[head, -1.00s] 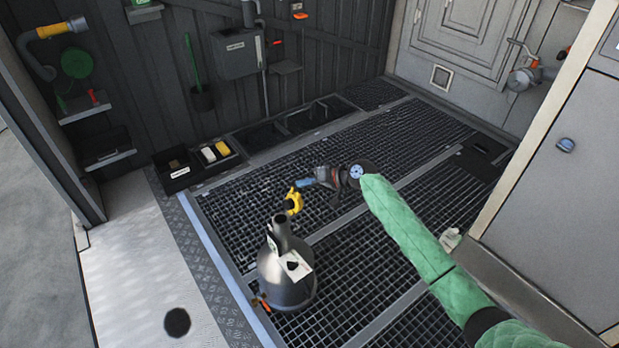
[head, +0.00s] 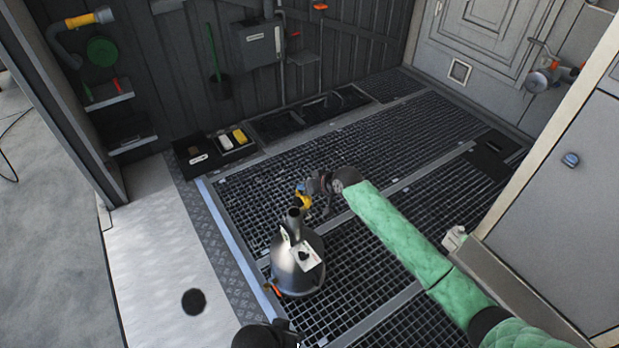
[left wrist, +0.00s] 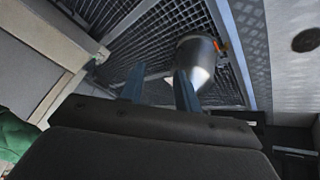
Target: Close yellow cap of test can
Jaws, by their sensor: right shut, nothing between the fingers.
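The test can (head: 297,262) is a grey metal can with a conical shoulder, a narrow neck and a white label. It stands upright on the grating. Its yellow cap (head: 304,201) shows just above and behind the neck, and the neck's mouth looks uncovered. My right gripper (head: 300,188) is shut and empty, with its blue fingertips right at the cap's upper side; whether they touch it I cannot tell. In the left wrist view the can (left wrist: 195,58) shows beyond my left gripper (left wrist: 158,88), whose two blue fingers are apart with nothing between them.
The grating floor (head: 400,130) is mostly clear around the can. Low black trays (head: 197,160) with small items and a yellow block (head: 239,136) sit along the back wall. A grey cabinet (head: 560,220) bounds the right side.

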